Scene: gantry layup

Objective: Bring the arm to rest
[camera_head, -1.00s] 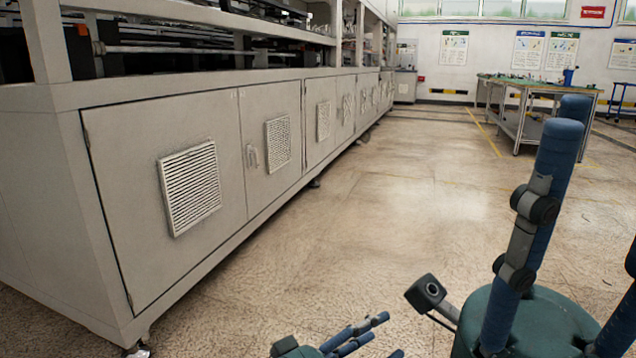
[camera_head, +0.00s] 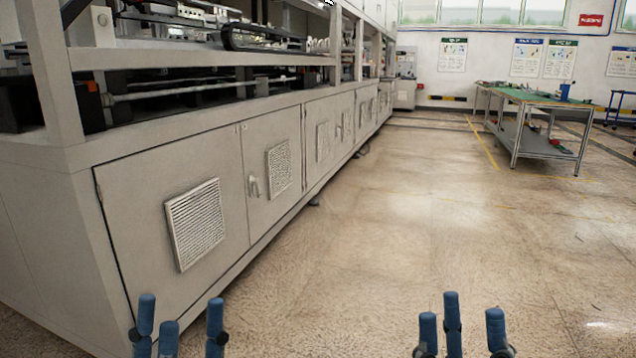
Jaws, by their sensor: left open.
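My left gripper (camera_head: 181,318) shows at the bottom left edge of the head view, its blue fingers pointing up and spread apart. It is open and empty, in front of the lower part of the grey cabinet. My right gripper (camera_head: 462,322) shows at the bottom edge right of the middle, over bare floor. Its blue fingers also point up, stand apart and hold nothing. The arms behind both grippers are below the picture.
A long grey machine cabinet (camera_head: 140,215) with vented doors runs along the left. A green-topped workbench (camera_head: 540,98) stands at the back right. The speckled floor (camera_head: 400,230) between them is clear. Posters hang on the far wall.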

